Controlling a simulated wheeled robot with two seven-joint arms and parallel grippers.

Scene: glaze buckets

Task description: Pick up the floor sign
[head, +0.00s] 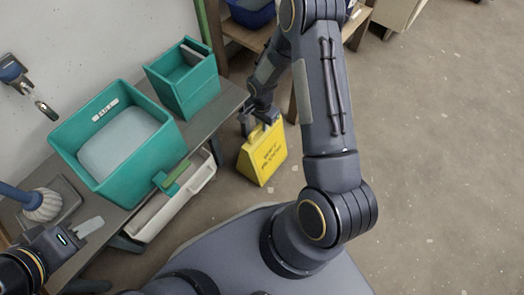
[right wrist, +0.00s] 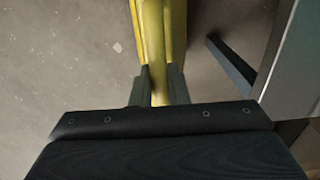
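The yellow floor sign (head: 262,155) with dark lettering stands upright beside the bench's right end. I cannot tell whether its base touches the floor. My right gripper (head: 261,122) is at its top. In the right wrist view, the fingers of my right gripper (right wrist: 159,88) lie close on both sides of the sign's narrow top part (right wrist: 157,60) and look closed on it. The rest of the sign runs away from the fingers. My left gripper (head: 86,228) is at the lower left, over the bench edge and away from the sign; its opening is not clear.
The bench (head: 218,105) holds a large teal bucket (head: 66,146) and a smaller teal bucket (head: 170,98). A white bin (head: 150,228) is at the bench's front. A blue-handled brush (head: 42,205) is at left. A wooden shelf (head: 240,33) stands behind. The floor at right is clear.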

